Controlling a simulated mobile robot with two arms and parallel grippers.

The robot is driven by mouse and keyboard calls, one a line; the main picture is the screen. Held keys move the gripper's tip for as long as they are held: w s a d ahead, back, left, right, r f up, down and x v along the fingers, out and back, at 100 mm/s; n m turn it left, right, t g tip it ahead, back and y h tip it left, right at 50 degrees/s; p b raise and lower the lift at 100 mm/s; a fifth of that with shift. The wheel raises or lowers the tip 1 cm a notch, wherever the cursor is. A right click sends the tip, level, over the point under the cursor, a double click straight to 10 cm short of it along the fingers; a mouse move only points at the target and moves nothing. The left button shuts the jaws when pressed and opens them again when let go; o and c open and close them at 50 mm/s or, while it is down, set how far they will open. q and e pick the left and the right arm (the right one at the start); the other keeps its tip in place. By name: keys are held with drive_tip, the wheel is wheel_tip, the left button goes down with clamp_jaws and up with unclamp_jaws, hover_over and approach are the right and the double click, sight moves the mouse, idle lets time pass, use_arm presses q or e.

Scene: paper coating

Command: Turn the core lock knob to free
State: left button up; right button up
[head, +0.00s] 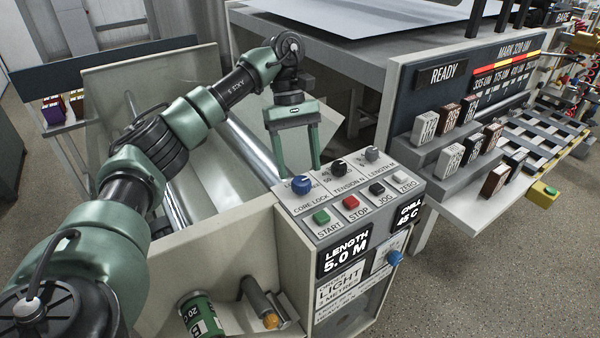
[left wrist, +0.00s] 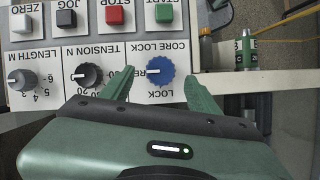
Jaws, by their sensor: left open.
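The blue core lock knob (head: 302,185) sits at the left of the upper row on the sloped control panel (head: 330,232), above the words CORE LOCK. In the left wrist view the same knob (left wrist: 160,70) appears upside down with its label, and a white mark on it points left. My left gripper (head: 299,168) is open, fingers pointing down just behind and above the knob. In the left wrist view the fingers (left wrist: 161,82) lie to either side of the knob, apart from it. The knob's position lettering is partly hidden by the fingers. My right gripper is not visible.
The black tension knob (head: 338,168) and grey length knob (head: 372,155) are beside it. Green START (head: 321,217), red STOP (head: 351,202), black JOG (head: 377,189) and white ZERO (head: 400,177) buttons lie in front. Another blue knob (head: 395,258) is on the panel's front.

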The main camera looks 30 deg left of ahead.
use_arm(q)
drive_tip(key=shift+p+v, duration=0.45)
drive_tip(key=shift+v, duration=1.85)
